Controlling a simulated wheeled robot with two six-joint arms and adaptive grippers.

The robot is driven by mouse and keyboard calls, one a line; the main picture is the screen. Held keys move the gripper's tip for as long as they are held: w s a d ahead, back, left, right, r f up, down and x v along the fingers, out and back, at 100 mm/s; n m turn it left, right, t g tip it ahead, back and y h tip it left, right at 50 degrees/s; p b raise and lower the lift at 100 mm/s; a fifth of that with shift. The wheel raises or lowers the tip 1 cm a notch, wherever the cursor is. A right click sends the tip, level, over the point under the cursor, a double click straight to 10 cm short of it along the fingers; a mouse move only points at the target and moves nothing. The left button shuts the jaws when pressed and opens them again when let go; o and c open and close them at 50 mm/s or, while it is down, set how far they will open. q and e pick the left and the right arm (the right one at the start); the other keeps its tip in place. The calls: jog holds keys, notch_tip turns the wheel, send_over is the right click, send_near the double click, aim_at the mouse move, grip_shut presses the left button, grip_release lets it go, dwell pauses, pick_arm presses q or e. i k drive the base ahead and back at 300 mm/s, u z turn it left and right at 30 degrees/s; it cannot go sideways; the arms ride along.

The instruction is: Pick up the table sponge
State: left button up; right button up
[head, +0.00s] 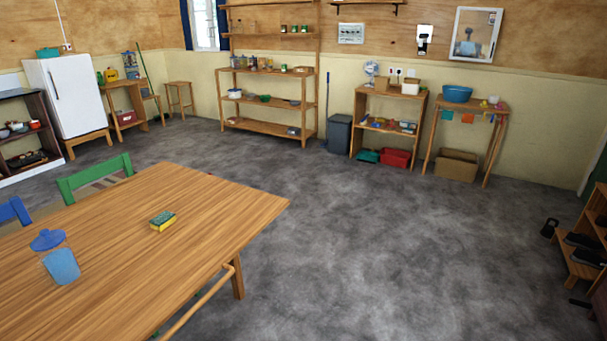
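The table sponge (162,221) lies on the wooden table (120,288) in the lower left of the head view. It is a small block with a yellow lower part and a dark green top. It lies apart from the other items, with bare wood around it. Neither of my grippers shows in this view, so their state is hidden.
A blue lid-like item (48,239) and a light blue item (62,266) are on the table left of the sponge. A green chair (95,176) stands at the far side. Grey floor (390,250) right of the table is clear. A low rack (585,262) stands far right.

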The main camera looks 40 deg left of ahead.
aim_at(162, 221)
jog(key=z, duration=0.05)
jog(key=i, duration=1.45)
jog(key=u, duration=0.75)
jog(key=i, duration=0.8)
jog(key=u, duration=0.8)
